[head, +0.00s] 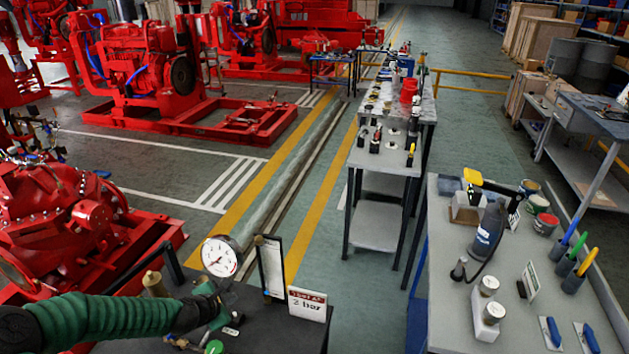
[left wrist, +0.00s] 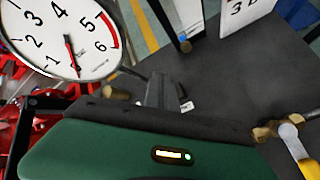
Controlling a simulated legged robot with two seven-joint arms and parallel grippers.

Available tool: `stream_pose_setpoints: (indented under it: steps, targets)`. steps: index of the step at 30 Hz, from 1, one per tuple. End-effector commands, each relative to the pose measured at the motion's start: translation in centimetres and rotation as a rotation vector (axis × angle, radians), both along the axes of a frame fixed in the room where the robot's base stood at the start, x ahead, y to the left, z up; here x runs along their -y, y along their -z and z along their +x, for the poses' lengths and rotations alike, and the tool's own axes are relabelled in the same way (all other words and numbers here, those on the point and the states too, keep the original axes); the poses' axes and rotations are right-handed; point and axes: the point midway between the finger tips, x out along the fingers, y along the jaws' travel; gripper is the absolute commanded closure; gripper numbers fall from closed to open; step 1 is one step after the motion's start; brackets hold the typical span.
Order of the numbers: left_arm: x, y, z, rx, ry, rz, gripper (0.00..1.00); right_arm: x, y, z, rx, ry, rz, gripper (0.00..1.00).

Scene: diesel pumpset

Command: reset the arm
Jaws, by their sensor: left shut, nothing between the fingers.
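My left arm comes in from the lower left of the head view in a green ribbed sleeve. My left gripper (head: 226,296) is shut and empty, low over the dark bench top just below a round white pressure gauge (head: 221,257). In the left wrist view the gripper (left wrist: 165,88) shows as a short grey shape over the bare dark surface. The gauge face (left wrist: 58,38) fills the upper left there, with a red needle and numbers up to 6. I cannot tell whether the gripper touches the gauge's fitting. My right gripper is not in view.
A sign reading "3 bar" (head: 307,304) and a framed upright panel (head: 270,268) stand right of the gauge. Brass fittings and a yellow-handled valve (left wrist: 291,138) are close by. A grey tool table (head: 450,330) stands right, red pumpsets (head: 75,215) left. Floor between is clear.

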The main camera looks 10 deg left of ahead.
Motion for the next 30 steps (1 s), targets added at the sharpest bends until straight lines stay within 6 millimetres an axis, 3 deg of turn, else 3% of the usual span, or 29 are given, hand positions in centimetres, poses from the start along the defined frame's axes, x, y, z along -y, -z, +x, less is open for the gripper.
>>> stream_pose_setpoints:
  steps: [2,6,9,12,18,21,30]
  targets:
    - [2.9,0.3,-0.8,-0.038,0.156,0.094,1.0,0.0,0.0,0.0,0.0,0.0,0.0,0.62]
    - [9.5,0.7,-5.2,-0.146,0.661,0.404,1.0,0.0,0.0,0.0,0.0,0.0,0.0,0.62]
    - [12.5,0.1,-9.4,-0.214,1.029,0.624,1.0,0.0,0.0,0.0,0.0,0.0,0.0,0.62]
    - [14.1,-1.4,-13.7,-0.262,1.364,0.814,1.0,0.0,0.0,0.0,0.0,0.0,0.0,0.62]
    - [15.3,-4.5,-20.6,-0.287,1.868,1.066,1.0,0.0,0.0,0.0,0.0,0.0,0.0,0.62]
    - [15.4,-5.2,-22.3,-0.28,1.987,1.111,1.0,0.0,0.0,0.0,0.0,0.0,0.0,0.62]
    - [15.5,-5.3,-22.8,-0.279,2.029,1.126,1.0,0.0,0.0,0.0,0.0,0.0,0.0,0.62]
